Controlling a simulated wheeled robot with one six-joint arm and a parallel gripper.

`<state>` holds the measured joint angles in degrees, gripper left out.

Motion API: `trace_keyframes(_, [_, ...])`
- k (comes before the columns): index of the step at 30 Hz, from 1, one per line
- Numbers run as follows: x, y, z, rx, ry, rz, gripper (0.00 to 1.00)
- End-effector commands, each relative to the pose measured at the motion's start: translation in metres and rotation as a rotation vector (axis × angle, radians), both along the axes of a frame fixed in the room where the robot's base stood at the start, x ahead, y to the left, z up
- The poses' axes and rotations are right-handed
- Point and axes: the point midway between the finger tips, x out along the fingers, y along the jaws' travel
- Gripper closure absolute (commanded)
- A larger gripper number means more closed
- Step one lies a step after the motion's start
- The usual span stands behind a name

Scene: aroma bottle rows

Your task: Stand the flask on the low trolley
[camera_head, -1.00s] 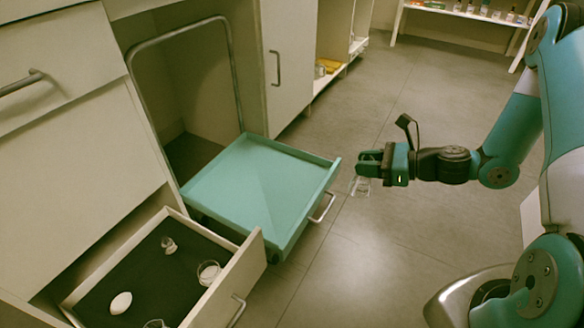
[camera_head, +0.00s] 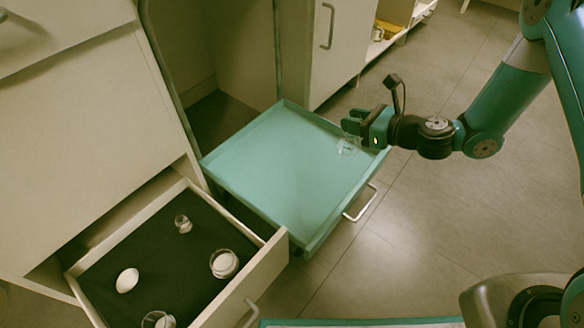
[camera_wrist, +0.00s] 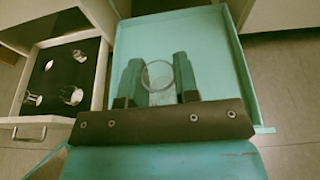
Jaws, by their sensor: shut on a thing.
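The flask is clear glass (camera_head: 347,146) and hangs from my gripper (camera_head: 354,124) over the right side of the low trolley. In the wrist view the flask's round rim (camera_wrist: 158,75) sits between the two fingers of my gripper (camera_wrist: 157,78). My gripper is shut on it. The low trolley (camera_head: 275,170) has a teal deck with a raised lip, and its deck is bare. It also shows behind the fingers in the wrist view (camera_wrist: 215,50). I cannot tell whether the flask's base touches the deck.
An open drawer (camera_head: 262,272) with a dark lining stands left of the trolley, holding several glass vessels and a white oval item (camera_head: 127,280). The trolley's metal handle (camera_head: 361,204) juts out at the front. Open floor lies to the right.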

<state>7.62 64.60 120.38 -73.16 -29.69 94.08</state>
Motion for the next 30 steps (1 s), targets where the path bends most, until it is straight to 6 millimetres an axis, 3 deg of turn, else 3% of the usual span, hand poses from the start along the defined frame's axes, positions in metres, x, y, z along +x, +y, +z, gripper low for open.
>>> trace_keyframes(1, [0.001, 0.03, -0.008, -0.001, -0.008, 0.009, 1.0])
trace_keyframes(3, [0.003, 0.063, -0.008, 0.0, -0.009, 0.001, 1.0])
trace_keyframes(6, [0.001, 0.101, -0.005, 0.0, -0.009, -0.006, 1.0])
trace_keyframes(10, [-0.003, 0.129, -0.002, -0.001, -0.006, -0.011, 1.0])
trace_keyframes(14, [-0.005, 0.138, -0.015, -0.002, 0.0, -0.014, 1.0])
trace_keyframes(24, [-0.005, 0.137, -0.112, -0.001, 0.003, -0.014, 1.0])
trace_keyframes(30, [-0.005, 0.137, -0.151, -0.001, 0.002, -0.014, 1.0])
